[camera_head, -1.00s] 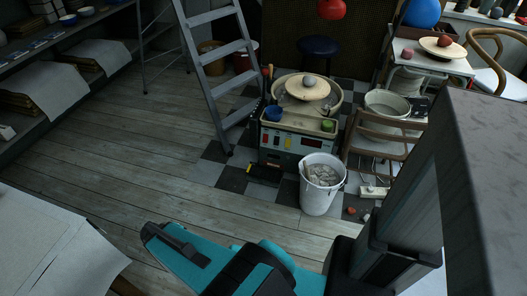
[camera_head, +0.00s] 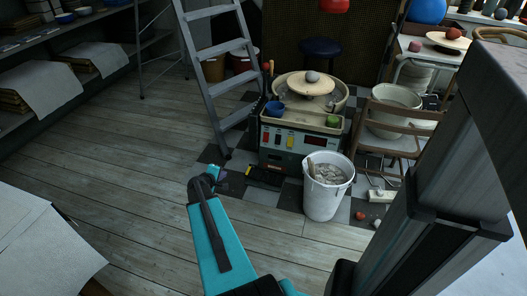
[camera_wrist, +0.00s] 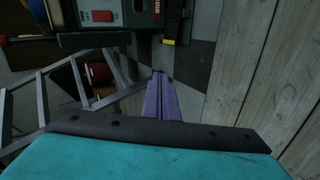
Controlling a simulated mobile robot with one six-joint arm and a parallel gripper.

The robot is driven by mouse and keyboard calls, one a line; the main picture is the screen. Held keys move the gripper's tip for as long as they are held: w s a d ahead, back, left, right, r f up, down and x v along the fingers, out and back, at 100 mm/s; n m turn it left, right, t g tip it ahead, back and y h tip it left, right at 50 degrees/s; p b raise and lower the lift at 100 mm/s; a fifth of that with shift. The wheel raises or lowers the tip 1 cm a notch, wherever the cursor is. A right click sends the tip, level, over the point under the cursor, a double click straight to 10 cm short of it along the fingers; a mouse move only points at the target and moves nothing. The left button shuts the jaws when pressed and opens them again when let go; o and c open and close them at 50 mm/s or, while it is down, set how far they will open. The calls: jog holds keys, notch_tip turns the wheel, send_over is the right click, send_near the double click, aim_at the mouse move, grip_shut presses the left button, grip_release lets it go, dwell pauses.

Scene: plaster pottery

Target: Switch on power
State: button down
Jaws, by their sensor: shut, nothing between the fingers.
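The pottery wheel (camera_head: 310,88) stands on the checkered floor, with a front control panel (camera_head: 290,140) carrying small coloured switches and a red display. In the wrist view the panel (camera_wrist: 118,14) shows sideways at the top edge, with a red rectangular switch (camera_wrist: 101,16) on a pale plate. I cannot tell whether it is on. My gripper (camera_head: 223,173) is left of and in front of the panel, apart from it. In the wrist view its purple fingers (camera_wrist: 161,80) are together and empty.
A grey stepladder (camera_head: 222,75) stands left of the wheel. A white bucket (camera_head: 325,203) stands in front of its right side. A white power strip (camera_head: 381,196) lies on the floor at right, near a wooden chair (camera_head: 395,150). The plank floor at left is clear.

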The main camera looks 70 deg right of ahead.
aim_at(265, 141)
jog(key=s+d+r+h+b, duration=0.1)
jog(key=s+d+b, duration=0.3)
jog(key=d, duration=0.4)
jog(key=s+d+r+n+h+b, duration=0.1)
jog(key=s+d+h+b, duration=0.1)
jog(key=s+d, duration=0.3)
jog(key=d+b, duration=0.1)
jog(key=d, duration=0.3)
jog(key=shift+s+d+r+b, duration=0.15)
jog(key=shift+s+r+b, duration=0.1)
jog(key=shift+s+b, duration=0.1)
jog(key=shift+b+x, duration=1.55)
jog(key=shift+x, duration=5.5)
jog(key=shift+r, duration=0.1)
